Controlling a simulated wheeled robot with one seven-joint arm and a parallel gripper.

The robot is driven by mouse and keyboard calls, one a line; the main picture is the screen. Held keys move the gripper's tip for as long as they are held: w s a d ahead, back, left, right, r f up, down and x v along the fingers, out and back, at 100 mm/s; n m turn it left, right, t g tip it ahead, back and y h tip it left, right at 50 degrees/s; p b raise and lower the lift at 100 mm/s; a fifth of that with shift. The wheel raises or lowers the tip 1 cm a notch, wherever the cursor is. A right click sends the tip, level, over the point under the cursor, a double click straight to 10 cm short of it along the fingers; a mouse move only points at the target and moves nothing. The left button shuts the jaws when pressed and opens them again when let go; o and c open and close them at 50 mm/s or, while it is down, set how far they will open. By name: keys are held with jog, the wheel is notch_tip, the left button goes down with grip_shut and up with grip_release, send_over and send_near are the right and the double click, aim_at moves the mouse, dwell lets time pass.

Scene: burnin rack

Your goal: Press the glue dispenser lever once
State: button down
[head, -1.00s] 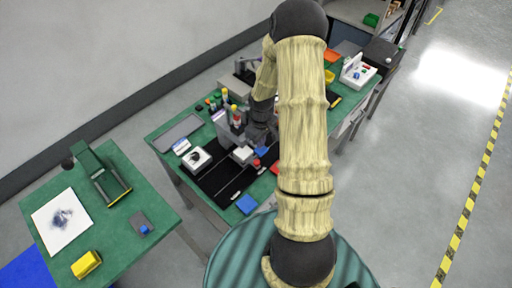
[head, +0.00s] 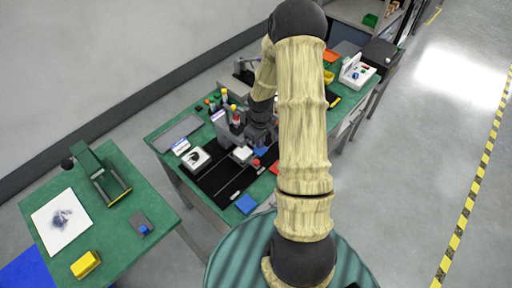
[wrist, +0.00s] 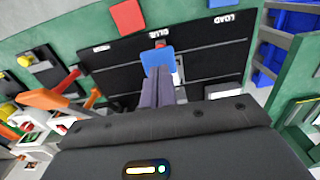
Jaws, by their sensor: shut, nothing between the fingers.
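My gripper (wrist: 158,72) is shut and empty, its two grey fingers together. In the wrist view the fingertips overlap the near edge of a blue pad (wrist: 157,56); I cannot tell whether they touch it. The pad lies in line with the GLUE label on the black mat (wrist: 214,44), with a small red part just beyond it. In the head view the blue pad (head: 261,151) shows beside my gripper (head: 258,137). The blue pad may be the dispenser lever, but the frames do not settle this. My arm hides part of the station.
A grey post unit (head: 221,122) and several small bottles stand close to my gripper. A white box (head: 195,159) sits on the mat's left side. A blue square (head: 246,204) lies at the green bench's front edge. Orange handles (wrist: 50,100) show left in the wrist view.

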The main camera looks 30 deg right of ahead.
jog(key=shift+w+d, duration=0.1)
jog(key=shift+a, duration=0.2)
jog(key=shift+d, duration=0.15)
jog(key=shift+d+f, duration=0.15)
jog(key=shift+d, duration=0.05)
jog(key=shift+s+a+f, duration=0.1)
jog(key=shift+s+f, duration=0.1)
jog(key=shift+a+f+b, duration=0.1)
jog(key=shift+f+b, duration=0.1)
jog(key=shift+b, duration=0.2)
